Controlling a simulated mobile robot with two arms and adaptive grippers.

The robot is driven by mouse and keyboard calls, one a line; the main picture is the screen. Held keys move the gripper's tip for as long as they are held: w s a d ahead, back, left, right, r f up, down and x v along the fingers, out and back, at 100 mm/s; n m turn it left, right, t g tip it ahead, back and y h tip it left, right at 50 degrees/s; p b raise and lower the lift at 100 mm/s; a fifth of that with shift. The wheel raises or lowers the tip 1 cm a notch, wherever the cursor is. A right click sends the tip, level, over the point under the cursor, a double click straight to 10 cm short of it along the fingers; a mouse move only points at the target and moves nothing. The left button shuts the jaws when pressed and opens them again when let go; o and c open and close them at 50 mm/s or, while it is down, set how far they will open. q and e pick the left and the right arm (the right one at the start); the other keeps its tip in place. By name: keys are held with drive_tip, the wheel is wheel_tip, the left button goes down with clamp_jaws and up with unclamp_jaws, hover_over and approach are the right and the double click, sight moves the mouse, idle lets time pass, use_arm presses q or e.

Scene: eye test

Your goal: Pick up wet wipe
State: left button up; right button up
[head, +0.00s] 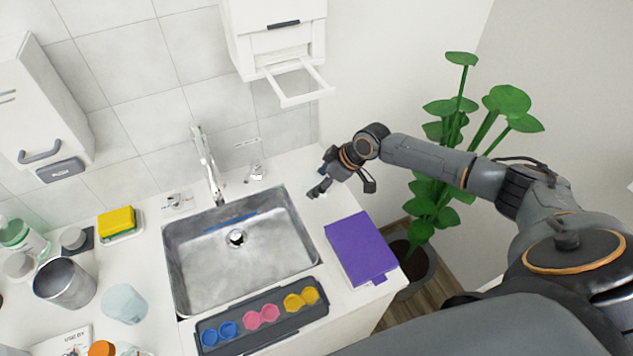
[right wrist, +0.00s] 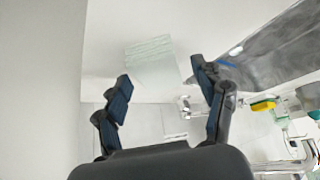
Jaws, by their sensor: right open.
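A pale greenish, folded-looking sheet, which looks like the wet wipe (right wrist: 151,60), lies on the white counter in the right wrist view. It lies just beyond and between the fingertips of my right gripper (right wrist: 161,76), which is open and empty. In the head view the right gripper (head: 319,189) is low over the counter, right of the sink's back corner, pointing left and down. I cannot make out the wipe there; the gripper seems to hide it. My left gripper is not in view.
The steel sink (head: 180,235) is left of the right gripper. A purple box (head: 360,248) stands in front of it. A wall dispenser (head: 275,40) with a jutting frame hangs above. A potted plant (head: 432,190) is to the right. Cups and bottles crowd the counter's left end.

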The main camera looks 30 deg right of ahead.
drive_tip(key=c, duration=0.9)
drive_tip(key=shift+r, duration=0.1)
drive_tip(key=shift+r+b, duration=0.5)
drive_tip(key=shift+r, duration=0.05)
drive_tip(key=s+a+r+b, duration=0.3)
drive_tip(key=s+a+r, duration=0.4)
drive_tip(key=a+r, duration=0.4)
drive_tip(key=shift+s+a+r+b, duration=0.2)
drive_tip(key=shift+a+r+b, duration=0.1)
drive_tip(key=shift+a+r, duration=0.1)
